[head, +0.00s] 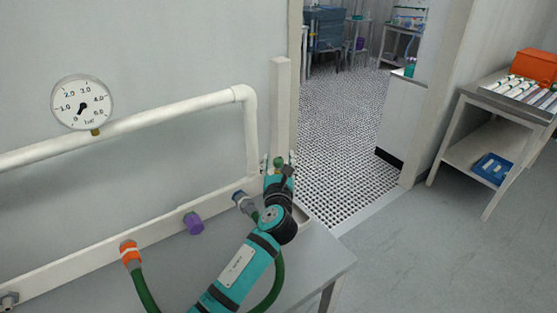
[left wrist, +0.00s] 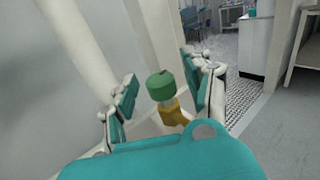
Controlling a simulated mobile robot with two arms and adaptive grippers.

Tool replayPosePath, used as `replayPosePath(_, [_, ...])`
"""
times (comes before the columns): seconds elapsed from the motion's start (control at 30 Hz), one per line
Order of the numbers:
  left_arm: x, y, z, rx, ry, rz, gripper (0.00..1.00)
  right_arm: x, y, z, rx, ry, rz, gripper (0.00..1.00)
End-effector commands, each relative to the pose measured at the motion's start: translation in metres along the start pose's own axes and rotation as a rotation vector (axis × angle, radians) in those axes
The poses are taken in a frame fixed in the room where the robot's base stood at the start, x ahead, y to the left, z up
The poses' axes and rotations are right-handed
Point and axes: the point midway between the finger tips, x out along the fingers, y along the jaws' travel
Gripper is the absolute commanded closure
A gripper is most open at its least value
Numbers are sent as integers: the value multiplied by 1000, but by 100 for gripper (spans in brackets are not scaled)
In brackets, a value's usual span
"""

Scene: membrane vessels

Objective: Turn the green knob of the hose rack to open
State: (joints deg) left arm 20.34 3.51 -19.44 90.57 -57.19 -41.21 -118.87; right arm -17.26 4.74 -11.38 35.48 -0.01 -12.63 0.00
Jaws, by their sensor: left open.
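The green knob (left wrist: 160,86) sits on a brass valve body (left wrist: 172,112) in the left wrist view. In the head view the knob (head: 280,162) shows small at the right end of the hose rack (head: 75,259). My left gripper (head: 279,166) is there, its arm coming up from the bottom of the picture. In the left wrist view the fingers of my left gripper (left wrist: 160,82) are apart, one on each side of the knob. Gaps show between knob and fingers, so the gripper is open and holds nothing. My right gripper is in neither view.
A white pipe (head: 180,112) with a pressure gauge (head: 82,103) runs along the wall above the rack. An orange coupling (head: 130,253), a purple fitting (head: 193,223) and a green hose (head: 147,292) are on the rack. A white post (head: 281,105) stands close behind the knob. A grey bench (head: 325,262) lies below.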

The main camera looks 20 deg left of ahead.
Motion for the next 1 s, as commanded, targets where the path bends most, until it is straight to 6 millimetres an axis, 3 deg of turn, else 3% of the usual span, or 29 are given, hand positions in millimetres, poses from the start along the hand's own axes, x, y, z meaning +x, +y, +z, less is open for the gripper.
replayPosePath(0.33, [5,0,0,-1,0,-1,49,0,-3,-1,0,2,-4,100])
replayPosePath(0.73, [5,0,0,-1,0,0,100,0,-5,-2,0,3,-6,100])
replayPosePath(1.0, [5,-2,0,-1,2,70,100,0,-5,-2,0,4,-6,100])
